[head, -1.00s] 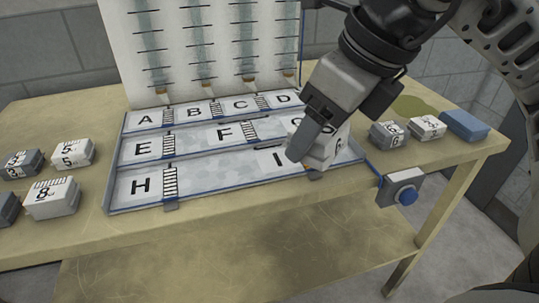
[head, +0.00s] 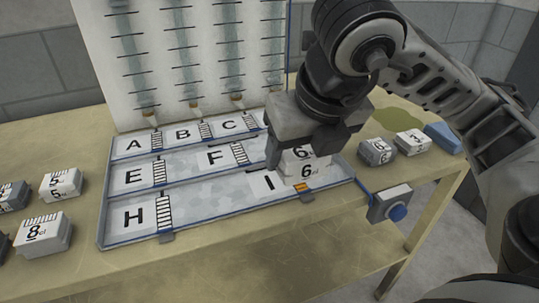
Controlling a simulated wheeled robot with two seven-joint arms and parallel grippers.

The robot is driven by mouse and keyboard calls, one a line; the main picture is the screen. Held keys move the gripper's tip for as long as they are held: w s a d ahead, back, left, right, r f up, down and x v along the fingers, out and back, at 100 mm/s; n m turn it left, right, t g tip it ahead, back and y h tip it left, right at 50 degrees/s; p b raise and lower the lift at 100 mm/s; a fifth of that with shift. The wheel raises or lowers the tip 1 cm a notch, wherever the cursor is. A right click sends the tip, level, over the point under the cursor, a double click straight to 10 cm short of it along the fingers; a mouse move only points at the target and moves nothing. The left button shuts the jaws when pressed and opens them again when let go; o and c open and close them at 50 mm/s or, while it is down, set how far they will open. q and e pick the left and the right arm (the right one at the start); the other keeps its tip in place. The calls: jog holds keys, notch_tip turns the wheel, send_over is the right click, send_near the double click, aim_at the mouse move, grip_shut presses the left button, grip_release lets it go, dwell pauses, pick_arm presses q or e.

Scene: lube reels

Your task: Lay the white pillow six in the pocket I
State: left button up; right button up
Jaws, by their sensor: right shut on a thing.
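The white pillow six (head: 305,168) shows a 6 on its top and on its front face. It is in the right part of pocket I (head: 240,190), just right of the letter I, and looks roughly upright. I cannot tell whether it touches the pocket floor. My right gripper (head: 290,152) is above and around it, shut on it, and hides part of its top and its far side. My left gripper is not in view.
Pockets with letters A to H fill the rest of the tray (head: 104,225). A grey block (head: 377,152), a white block (head: 412,142) and a blue block (head: 443,137) stand at the right. Several numbered blocks (head: 42,235) stand at the left. A blue button box (head: 392,203) is on the front edge.

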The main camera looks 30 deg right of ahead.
send_near(267, 178)
jog(key=shift+w+d+f+p, duration=0.2)
jog(key=shift+w+f+p, duration=0.2)
jog(key=shift+w+f, duration=0.35)
jog(key=shift+s+p+x, duration=0.15)
jog(key=shift+p+x, duration=0.05)
jog(key=shift+x, duration=0.8)
jog(key=shift+s+p+x, duration=0.15)
jog(key=shift+x, duration=0.85)
jog(key=shift+a+f, duration=0.1)
jog(key=shift+f, duration=0.15)
jog(key=o, duration=1)
